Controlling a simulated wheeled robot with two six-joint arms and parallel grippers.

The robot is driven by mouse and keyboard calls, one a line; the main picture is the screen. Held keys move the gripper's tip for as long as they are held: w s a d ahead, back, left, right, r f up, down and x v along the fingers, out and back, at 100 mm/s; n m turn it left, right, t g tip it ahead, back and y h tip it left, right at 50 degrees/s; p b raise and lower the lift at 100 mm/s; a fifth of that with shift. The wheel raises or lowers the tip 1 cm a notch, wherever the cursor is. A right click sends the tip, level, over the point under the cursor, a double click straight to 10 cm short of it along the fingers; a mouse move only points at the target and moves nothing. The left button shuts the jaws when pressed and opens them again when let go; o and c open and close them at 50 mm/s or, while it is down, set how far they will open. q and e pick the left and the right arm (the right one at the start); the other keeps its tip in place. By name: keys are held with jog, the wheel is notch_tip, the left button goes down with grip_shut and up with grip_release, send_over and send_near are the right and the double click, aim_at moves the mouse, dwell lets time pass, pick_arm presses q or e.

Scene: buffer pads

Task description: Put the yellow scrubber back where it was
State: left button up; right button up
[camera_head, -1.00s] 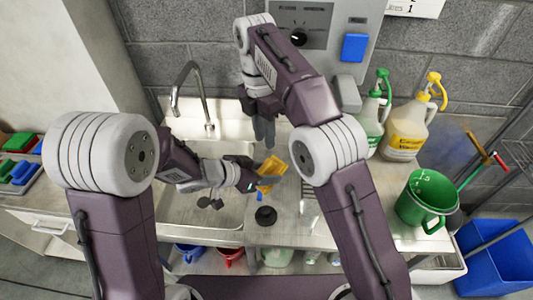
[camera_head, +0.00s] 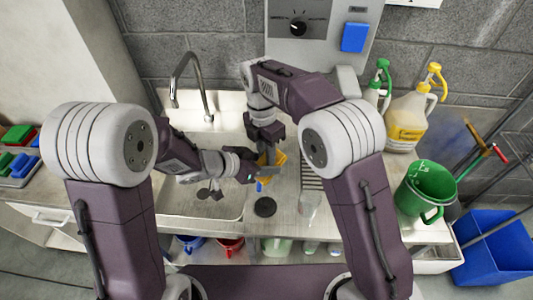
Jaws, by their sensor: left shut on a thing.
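The yellow scrubber (camera_head: 281,158) is above the metal counter, just right of the sink basin. My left gripper (camera_head: 256,177) reaches it from the left and is shut on it. My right gripper (camera_head: 269,158) points down from above and is right at the scrubber, overlapping it in the picture. I cannot tell whether its fingers touch the scrubber or how wide they are. The grippers hide part of the scrubber.
The sink (camera_head: 205,205) with its faucet (camera_head: 190,80) lies left. A black round piece (camera_head: 265,207) and a clear cup (camera_head: 310,207) are on the counter in front. A green pitcher (camera_head: 425,190) and a yellow-topped jug (camera_head: 408,120) stand right. Coloured pads (camera_head: 18,150) lie far left.

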pick_arm(q)
jog(key=o, duration=1.4)
jog(key=v, duration=1.2)
